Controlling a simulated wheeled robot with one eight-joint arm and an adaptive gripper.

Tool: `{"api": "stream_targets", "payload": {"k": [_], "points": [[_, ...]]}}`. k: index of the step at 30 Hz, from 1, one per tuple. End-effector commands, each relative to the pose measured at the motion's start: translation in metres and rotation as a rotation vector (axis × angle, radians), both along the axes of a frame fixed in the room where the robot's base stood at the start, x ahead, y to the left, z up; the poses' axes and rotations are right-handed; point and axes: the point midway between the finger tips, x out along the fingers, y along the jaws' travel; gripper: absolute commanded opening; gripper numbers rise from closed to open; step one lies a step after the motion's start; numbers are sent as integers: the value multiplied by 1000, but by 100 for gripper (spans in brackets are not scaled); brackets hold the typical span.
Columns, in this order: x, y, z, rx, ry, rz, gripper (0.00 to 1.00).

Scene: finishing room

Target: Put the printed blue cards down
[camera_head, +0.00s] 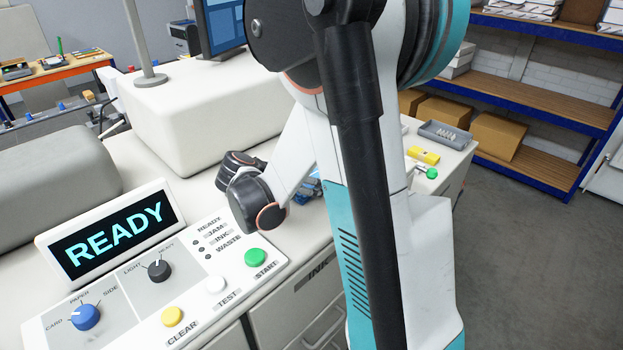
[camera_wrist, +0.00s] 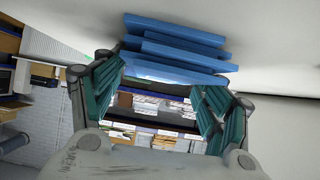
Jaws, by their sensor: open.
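The blue cards (camera_wrist: 175,45) show in the wrist view as a loose stack of several flat pieces with uneven edges, lying against a pale surface. My gripper (camera_wrist: 163,84) is open, with its teal-padded fingers apart at left and right and nothing between them. The stack shows above the gap between the fingers in the picture; whether a finger touches it I cannot tell. In the head view my arm hides the gripper. A small blue patch (camera_head: 309,188) shows beside my arm, perhaps part of the cards.
A printer panel with a READY display (camera_head: 115,233), knobs and a green START button (camera_head: 255,257) stands at front left. A yellow object (camera_head: 422,155), a green knob (camera_head: 430,173) and a grey tray (camera_head: 445,135) lie right of my arm. Shelving with cardboard boxes (camera_head: 497,137) stands behind.

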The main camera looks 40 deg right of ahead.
Motion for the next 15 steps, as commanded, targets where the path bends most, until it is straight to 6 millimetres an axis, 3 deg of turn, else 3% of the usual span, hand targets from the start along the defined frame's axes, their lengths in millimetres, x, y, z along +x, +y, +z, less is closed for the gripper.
{"api": "stream_targets", "payload": {"k": [5,15], "points": [[-1,15,15,2,-1,3,70],[-5,75,54,-1,0,4,70]]}}
